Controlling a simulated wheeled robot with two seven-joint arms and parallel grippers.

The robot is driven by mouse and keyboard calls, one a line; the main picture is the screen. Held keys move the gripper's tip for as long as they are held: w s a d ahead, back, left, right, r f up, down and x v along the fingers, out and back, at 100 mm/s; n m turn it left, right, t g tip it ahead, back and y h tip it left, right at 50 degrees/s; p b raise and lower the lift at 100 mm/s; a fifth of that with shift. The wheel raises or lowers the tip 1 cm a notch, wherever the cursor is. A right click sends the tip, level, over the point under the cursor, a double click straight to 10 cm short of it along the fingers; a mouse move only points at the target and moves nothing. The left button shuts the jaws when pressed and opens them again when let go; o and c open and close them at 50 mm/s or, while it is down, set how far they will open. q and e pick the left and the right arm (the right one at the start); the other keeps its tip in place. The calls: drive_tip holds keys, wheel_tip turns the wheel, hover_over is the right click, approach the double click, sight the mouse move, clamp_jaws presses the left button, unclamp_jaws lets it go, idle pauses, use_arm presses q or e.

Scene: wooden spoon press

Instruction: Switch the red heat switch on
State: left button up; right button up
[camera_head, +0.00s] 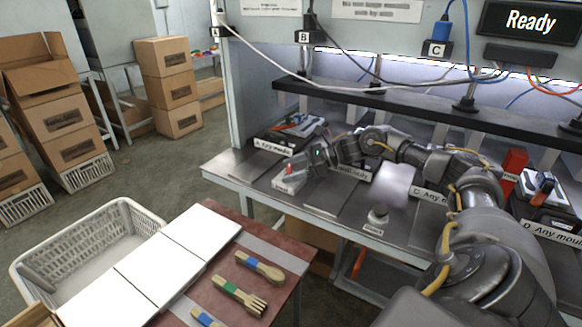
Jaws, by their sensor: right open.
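The red heat switch (289,170) stands on a small white box (288,186) near the front left of the metal workbench (325,195). My right arm reaches across the bench from the right. My right gripper (300,166) is open, with its fingers right beside the red switch. I cannot tell whether they touch it. The gripper partly hides the box's right side and the bench behind it. My left gripper is not in view.
A labelled mould tray (291,130) lies behind the switch. A display (530,21) reads "Ready".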

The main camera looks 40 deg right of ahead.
drive_tip(key=shift+w+a+f, duration=0.1)
drive_tip(key=shift+w+a, duration=0.05)
drive_tip(key=c, duration=1)
